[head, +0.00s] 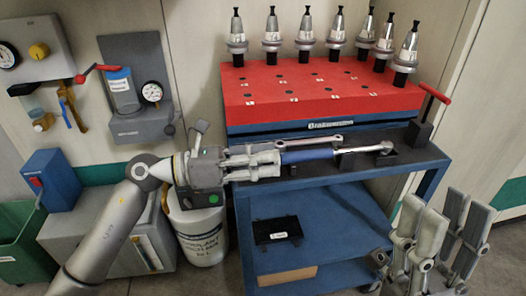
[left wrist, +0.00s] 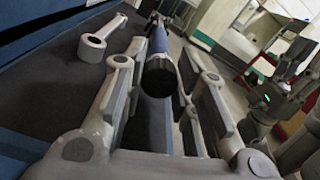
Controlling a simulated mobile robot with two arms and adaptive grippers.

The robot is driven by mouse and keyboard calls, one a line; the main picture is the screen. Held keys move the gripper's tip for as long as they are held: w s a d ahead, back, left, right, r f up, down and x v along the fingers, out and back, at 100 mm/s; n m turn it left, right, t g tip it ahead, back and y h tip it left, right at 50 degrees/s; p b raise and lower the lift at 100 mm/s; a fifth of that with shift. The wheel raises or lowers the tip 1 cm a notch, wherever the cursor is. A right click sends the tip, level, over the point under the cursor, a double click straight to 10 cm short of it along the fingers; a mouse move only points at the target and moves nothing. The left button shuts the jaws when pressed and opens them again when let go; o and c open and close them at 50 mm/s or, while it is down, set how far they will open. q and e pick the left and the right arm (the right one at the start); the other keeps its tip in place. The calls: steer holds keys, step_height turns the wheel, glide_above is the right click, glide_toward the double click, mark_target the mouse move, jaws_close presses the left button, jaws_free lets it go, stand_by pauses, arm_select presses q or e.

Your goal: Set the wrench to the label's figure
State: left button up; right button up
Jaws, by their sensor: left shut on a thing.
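The wrench (head: 308,155) has a blue handle and a bright metal head at its right end. It lies across dark supports on the blue cart's dark top. My left gripper (head: 278,160) reaches in from the left and is shut on the handle's left end. In the left wrist view the wrench (left wrist: 158,45) points away from me, with its round dark end (left wrist: 158,76) between the fingers. Its scale is too small to read. My right gripper (head: 440,225) stands at the lower right, fingers apart and empty. I cannot make out the label's figure.
A grey ring spanner (left wrist: 92,45) lies beside the wrench. Behind stands a red block (head: 320,95) with several tapered tool holders (head: 308,30). A red-handled tool (head: 434,93) stands at the cart's right. A black box (head: 277,230) lies on the lower shelf.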

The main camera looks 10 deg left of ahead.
arm_select(q)
steer(key=o, duration=1)
steer(key=shift+o, duration=0.2)
steer(key=shift+a, duration=0.1)
steer(key=v, duration=1.2)
